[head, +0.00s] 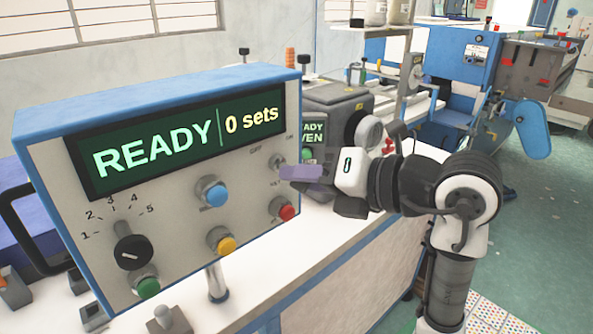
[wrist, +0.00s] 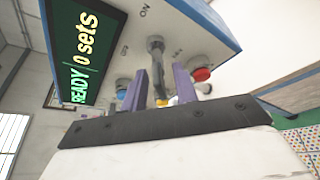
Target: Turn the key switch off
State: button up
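The key switch (head: 279,159) is a small grey metal part on the right side of the control box's front panel, between the OFF and ON labels. In the wrist view the key switch (wrist: 156,47) is a dark metal stem with a rounded head. My gripper (head: 287,172) is at the panel's right side, close to the switch. In the wrist view its two purple fingers (wrist: 159,85) stand apart, with the grey stem seen between them. A gap shows beside the stem, and I see no clear contact. I cannot tell which label the key points to.
The blue control box (head: 160,95) reads READY, 0 sets. A red button (head: 281,208) sits just below the gripper, with blue (head: 212,191) and yellow (head: 221,240) buttons to its left. A grey machine (head: 335,110) stands behind on the white bench.

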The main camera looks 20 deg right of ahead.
jog(key=shift+x, duration=0.8)
jog(key=shift+c, duration=0.4)
grip_shut()
